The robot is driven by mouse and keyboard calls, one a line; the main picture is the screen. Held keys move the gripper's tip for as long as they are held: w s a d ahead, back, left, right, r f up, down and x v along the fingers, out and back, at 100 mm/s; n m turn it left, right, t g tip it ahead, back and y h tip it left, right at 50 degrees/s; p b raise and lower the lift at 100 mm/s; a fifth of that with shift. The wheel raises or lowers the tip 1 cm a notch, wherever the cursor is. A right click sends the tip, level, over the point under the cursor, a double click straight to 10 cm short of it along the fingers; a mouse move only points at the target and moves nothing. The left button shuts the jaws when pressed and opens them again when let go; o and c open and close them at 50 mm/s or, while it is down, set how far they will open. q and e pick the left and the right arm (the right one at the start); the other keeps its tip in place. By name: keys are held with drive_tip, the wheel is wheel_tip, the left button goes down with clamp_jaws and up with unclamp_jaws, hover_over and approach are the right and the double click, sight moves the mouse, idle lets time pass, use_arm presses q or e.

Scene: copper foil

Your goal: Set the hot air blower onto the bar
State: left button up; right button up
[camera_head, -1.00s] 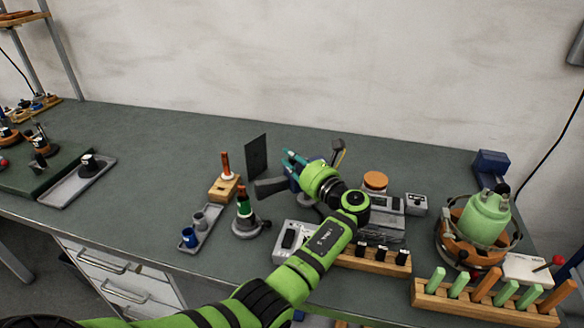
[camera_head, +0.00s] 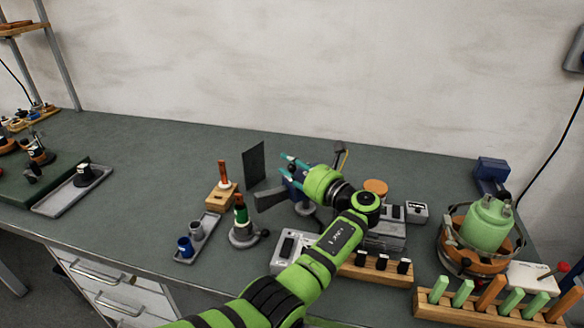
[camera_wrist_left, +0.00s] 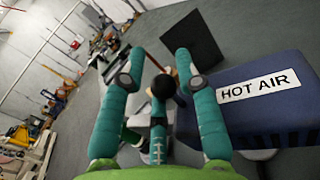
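The hot air blower is a dark blue box (camera_wrist_left: 275,118) with a white "HOT AIR" label in the left wrist view. In the head view it (camera_head: 296,191) is mostly hidden behind my left gripper, with a dark grey piece reaching left. My left gripper (camera_head: 287,164) is over the blower, its teal fingers apart. In the wrist view the gripper (camera_wrist_left: 160,58) is open, with the blower just beside the right finger and not between the fingers. I cannot tell for sure which thing is the bar. My right gripper is not in view.
A dark upright panel (camera_head: 253,166) stands just left of the blower. A wooden block (camera_head: 221,196), a green-bodied stand tool (camera_head: 240,220) and a grey tray (camera_head: 200,246) are nearer. A green pot (camera_head: 486,226) and a wooden rack (camera_head: 435,309) stand right. The bench's back middle is clear.

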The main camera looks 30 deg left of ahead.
use_arm(q)
drive_tip(key=shift+s+d+f, duration=0.1)
drive_tip(key=shift+f, duration=0.05)
drive_tip(key=shift+d, duration=0.3)
drive_tip(key=v, duration=1.1)
drive_tip(key=shift+s+d, duration=0.1)
